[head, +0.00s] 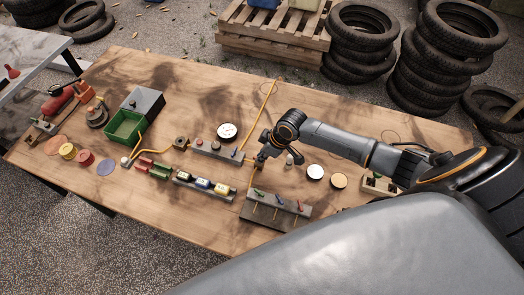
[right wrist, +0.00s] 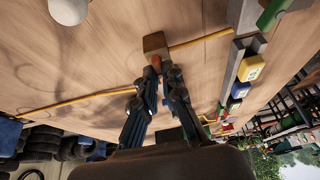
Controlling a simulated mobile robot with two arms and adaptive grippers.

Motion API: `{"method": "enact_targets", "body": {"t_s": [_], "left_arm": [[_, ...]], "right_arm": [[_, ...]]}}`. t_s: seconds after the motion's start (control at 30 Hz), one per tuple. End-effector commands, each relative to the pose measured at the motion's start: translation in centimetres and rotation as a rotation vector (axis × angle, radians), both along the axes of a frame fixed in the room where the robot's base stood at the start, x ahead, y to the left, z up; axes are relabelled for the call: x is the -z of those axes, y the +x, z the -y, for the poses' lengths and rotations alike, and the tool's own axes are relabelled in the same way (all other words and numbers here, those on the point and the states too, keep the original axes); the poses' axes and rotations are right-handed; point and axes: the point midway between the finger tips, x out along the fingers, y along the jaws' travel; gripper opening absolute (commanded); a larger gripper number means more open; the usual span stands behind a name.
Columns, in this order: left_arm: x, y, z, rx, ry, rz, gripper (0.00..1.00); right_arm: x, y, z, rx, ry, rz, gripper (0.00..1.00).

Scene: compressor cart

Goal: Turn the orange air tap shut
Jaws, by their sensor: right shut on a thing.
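The orange air tap (right wrist: 156,62) shows in the right wrist view as a small orange piece on a brown block (right wrist: 154,42). An orange hose (right wrist: 205,41) runs from the block. My right gripper (right wrist: 158,79) is shut on the tap, its two fingers on either side of it. In the head view my right gripper (head: 262,158) reaches down to the middle of the bench and hides the tap. The tap handle's exact angle cannot be told. My left gripper is in neither view.
The wooden bench (head: 350,125) holds a pressure gauge (head: 228,131), a grey rail (head: 215,150), a row of coloured blocks (head: 203,184) and a grey stand with small levers (head: 275,211) close to my gripper. A green bin (head: 125,127) stands at left. Tyres and a pallet lie beyond.

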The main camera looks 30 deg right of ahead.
Motion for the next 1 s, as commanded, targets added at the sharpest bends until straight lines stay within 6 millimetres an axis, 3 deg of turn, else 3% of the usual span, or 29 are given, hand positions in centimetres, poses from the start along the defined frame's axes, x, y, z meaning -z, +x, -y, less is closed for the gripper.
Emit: {"method": "enact_targets", "body": {"t_s": [0.37, 0.5, 0.83, 1.0], "left_arm": [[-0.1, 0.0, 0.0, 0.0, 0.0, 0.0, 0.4], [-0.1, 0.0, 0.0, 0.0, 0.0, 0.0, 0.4], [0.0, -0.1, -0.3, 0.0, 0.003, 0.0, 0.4], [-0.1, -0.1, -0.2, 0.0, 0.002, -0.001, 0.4]], "right_arm": [[0.0, 0.1, 0.0, 0.009, 0.001, 0.001, 0.0], [0.0, 0.1, 0.0, 0.008, 0.002, 0.0, 0.31], [-0.2, 0.0, 0.1, 0.006, 0.0, 0.0, 0.31], [-1.8, -0.5, 0.6, 0.007, -0.001, 0.003, 0.31]]}}
